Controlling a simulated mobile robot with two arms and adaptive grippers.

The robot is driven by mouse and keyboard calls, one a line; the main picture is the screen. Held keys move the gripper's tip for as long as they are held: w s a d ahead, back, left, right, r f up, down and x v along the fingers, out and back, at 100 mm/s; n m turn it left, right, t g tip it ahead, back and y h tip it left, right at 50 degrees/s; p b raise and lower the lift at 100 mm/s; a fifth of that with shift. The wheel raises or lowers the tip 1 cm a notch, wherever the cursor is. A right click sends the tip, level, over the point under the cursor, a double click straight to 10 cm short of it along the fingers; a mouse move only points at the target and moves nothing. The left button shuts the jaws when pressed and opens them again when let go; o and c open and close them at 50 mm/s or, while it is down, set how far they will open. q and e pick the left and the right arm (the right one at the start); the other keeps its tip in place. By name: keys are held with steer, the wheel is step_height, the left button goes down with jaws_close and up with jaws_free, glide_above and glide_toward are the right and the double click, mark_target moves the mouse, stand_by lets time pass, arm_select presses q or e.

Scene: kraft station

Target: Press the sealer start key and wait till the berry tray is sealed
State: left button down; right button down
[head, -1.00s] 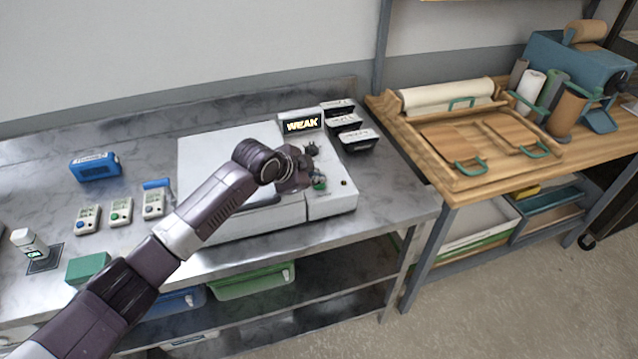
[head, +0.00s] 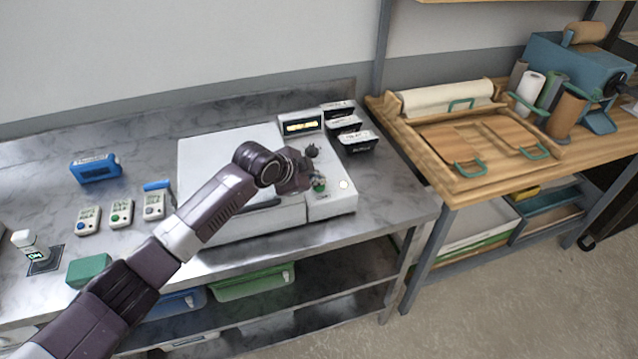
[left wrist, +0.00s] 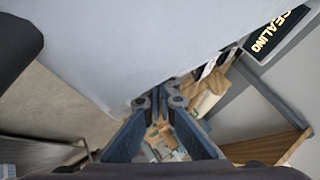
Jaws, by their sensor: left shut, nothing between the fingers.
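The white sealer (head: 225,160) stands on the steel bench with its lid down. Its display (head: 301,125) is lit, and in the left wrist view the display (left wrist: 280,35) reads SEALING. The green start key (head: 319,185) is on the right front part of the sealer. My left gripper (head: 312,181) is shut and empty, right at the green key; contact cannot be made out. It also shows in the left wrist view (left wrist: 159,103). A small lamp (head: 344,184) right of the key glows pale. No berry tray shows. My right gripper is not in view.
Black-and-white boxes (head: 355,141) stand right of the sealer. A dark knob (head: 312,150) sits behind the key. Handheld devices (head: 121,213), a blue box (head: 95,168) and a green block (head: 88,270) lie on the left. A wooden table (head: 470,188) adjoins on the right.

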mark_target(317, 187)
arm_select(q)
steer(key=shift+r+p, duration=0.35)
steer(key=shift+r, duration=0.3)
steer(key=shift+r, duration=0.1)
step_height(317, 187, up, 5)
steer(key=p, duration=0.4)
steer(key=shift+p, duration=0.3)
